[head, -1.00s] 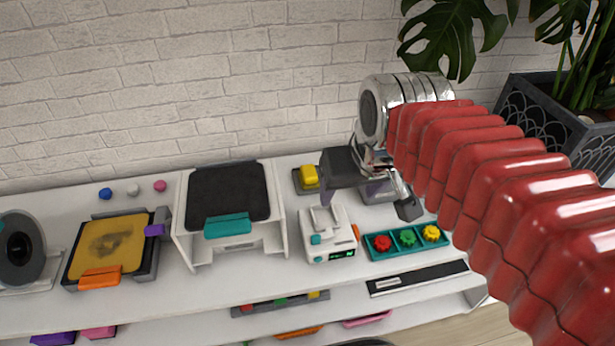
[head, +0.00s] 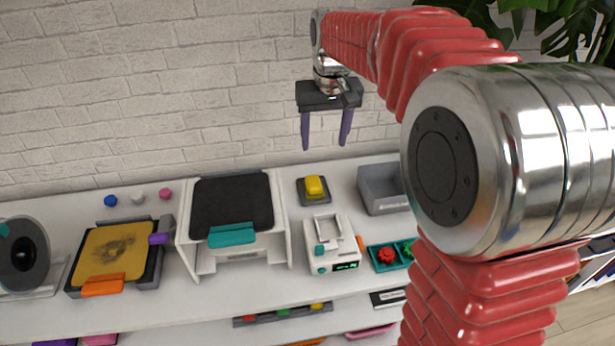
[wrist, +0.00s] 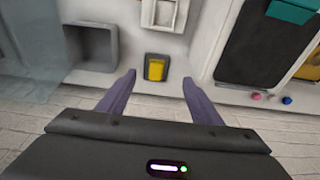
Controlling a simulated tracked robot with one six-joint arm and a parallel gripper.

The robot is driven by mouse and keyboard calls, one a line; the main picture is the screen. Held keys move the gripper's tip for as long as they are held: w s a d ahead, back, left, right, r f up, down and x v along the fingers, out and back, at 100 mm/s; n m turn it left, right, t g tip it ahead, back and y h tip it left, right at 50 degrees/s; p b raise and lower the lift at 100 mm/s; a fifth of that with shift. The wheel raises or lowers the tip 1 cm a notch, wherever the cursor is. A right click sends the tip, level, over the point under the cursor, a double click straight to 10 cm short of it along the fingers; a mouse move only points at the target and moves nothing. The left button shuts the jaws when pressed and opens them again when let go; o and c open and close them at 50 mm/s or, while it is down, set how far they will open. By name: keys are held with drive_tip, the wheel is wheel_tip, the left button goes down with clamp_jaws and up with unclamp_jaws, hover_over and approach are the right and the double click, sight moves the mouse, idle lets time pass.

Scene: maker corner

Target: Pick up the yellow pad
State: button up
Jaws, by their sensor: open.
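The yellow pad (head: 315,186) sits on a dark square base (head: 314,199) at the back of the white bench, right of the black-topped stand. My gripper (head: 324,147) is open and empty, above the pad and apart from it, with its fingers pointing down in the head view. In the wrist view the yellow pad (wrist: 156,69) on its dark base lies ahead, between the two spread purple fingers of my gripper (wrist: 158,75) and slightly beyond their tips.
A white device with a green display (head: 333,248) stands in front of the pad. A grey open bin (head: 381,204) is to its right, and the black-topped stand (head: 232,203) to its left. A brick wall (head: 180,90) rises behind the bench.

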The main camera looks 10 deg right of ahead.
drive_tip(key=w+f+g, duration=0.2)
drive_tip(key=w+f, duration=0.9)
drive_tip(key=w, duration=0.1)
drive_tip(key=shift+w+a, duration=0.15)
drive_tip(key=shift+w, duration=0.15)
drive_tip(key=shift+f, duration=0.1)
hover_over(314, 181)
drive_tip(key=shift+a+f, duration=0.2)
drive_tip(key=shift+f, duration=1.95)
drive_tip(key=shift+a+f, duration=0.2)
drive_tip(key=shift+f, duration=1.9)
drive_tip(key=shift+w+d+f, duration=0.1)
drive_tip(key=shift+d+f, duration=0.1)
drive_tip(key=shift+f, duration=1.1)
drive_tip(key=shift+d+f, duration=0.15)
drive_tip(key=shift+f, duration=1.15)
drive_tip(key=shift+c, duration=0.2)
